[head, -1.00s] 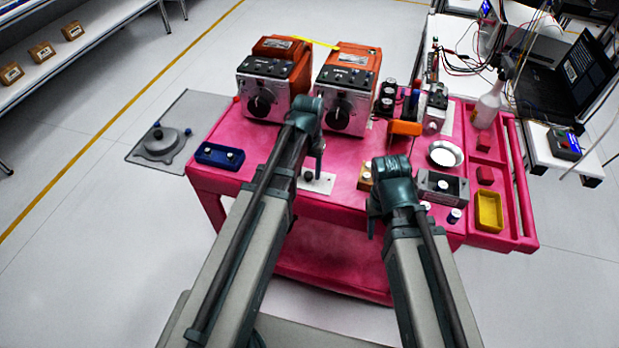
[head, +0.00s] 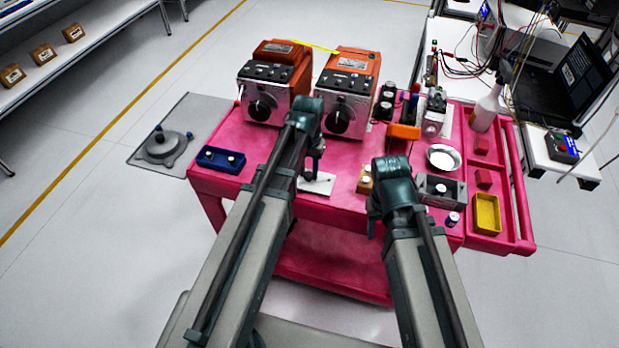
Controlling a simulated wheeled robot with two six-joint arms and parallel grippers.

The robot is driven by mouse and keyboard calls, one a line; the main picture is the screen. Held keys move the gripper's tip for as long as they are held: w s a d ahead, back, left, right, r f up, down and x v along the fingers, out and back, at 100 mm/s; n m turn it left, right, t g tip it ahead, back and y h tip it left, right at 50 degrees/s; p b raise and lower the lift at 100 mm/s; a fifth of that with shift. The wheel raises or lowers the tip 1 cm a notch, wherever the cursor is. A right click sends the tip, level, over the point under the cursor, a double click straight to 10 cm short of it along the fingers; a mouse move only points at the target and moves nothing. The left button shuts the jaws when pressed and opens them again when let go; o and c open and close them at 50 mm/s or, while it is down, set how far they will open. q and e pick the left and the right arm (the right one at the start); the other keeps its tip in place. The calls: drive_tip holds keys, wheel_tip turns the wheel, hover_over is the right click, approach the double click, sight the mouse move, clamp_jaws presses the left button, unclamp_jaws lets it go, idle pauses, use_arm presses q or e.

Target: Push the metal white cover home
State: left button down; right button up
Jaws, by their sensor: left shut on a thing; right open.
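A flat white plate (head: 319,184), which looks like the metal white cover, lies at the cart's front edge below my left gripper. My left gripper (head: 315,168) points down just above the plate, shut on a small dark thing; the jaws are small and partly hidden by my wrist, and I cannot tell whether the held thing touches the plate. My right gripper (head: 372,226) hangs by the cart's front edge, mostly hidden behind my wrist; it is open with nothing seen in it.
The pink cart (head: 238,128) carries two orange-and-silver units (head: 265,102) at the back, a blue box (head: 220,158) at front left, a grey box (head: 441,190), a white dish (head: 443,158) and a yellow tray (head: 487,213) at right. A grey mat (head: 200,108) lies left of the cart.

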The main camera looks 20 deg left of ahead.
sight(309, 175)
use_arm(q)
wheel_tip(309, 175, up, 6)
drive_tip(key=p, duration=0.5)
drive_tip(key=shift+f, duration=0.15)
drive_tip(key=shift+f, duration=0.15)
drive_tip(key=shift+d, duration=0.1)
